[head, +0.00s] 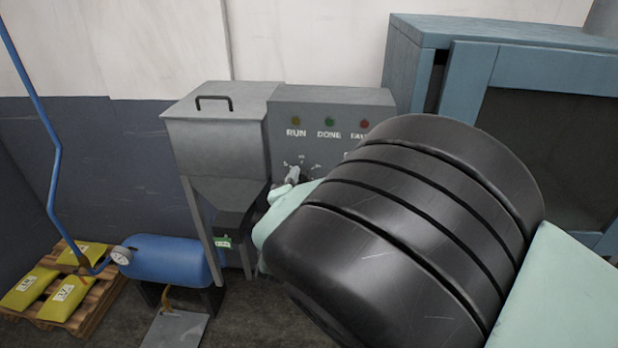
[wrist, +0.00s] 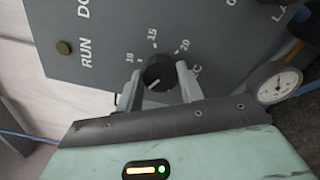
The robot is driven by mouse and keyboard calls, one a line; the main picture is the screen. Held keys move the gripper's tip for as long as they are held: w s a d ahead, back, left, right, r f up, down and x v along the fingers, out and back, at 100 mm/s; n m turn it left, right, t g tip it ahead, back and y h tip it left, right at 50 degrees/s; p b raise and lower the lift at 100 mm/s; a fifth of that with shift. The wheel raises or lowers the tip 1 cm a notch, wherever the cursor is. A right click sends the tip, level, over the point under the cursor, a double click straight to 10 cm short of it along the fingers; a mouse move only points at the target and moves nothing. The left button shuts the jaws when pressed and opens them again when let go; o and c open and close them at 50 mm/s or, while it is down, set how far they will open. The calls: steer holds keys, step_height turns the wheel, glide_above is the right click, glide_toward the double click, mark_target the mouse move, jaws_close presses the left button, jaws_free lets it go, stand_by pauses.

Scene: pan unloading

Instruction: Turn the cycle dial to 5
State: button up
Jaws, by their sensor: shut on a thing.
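The cycle dial (wrist: 158,72) is a round black knob with a white pointer line on the grey control panel (wrist: 105,45). In the wrist view the marks 10, 15 and 20 show around its upper side. The pointer line slants to the lower left, away from these marks. No 5 is readable, and the left finger covers part of the scale. My gripper (wrist: 160,76) is shut on the dial, one finger on each side. In the head view the panel (head: 335,105) is at the centre, and my gripper (head: 292,174) is at its lower part, with my arm hiding much of it.
RUN, DONE and a partly hidden third lamp sit above the dial. A grey hopper (head: 215,135) stands left of the panel, a blue tank (head: 165,258) below left. A pallet with yellow sacks (head: 75,292) is at far left, a blue cabinet (head: 500,60) at right. A gauge (wrist: 278,85) shows close right in the wrist view.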

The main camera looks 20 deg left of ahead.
steer(key=shift+s+f, duration=0.1)
steer(key=o, duration=1)
steer(key=p+v, duration=0.4)
steer(key=v, duration=1.3)
steer(key=shift+s+p, duration=0.2)
steer(key=shift+p, duration=0.15)
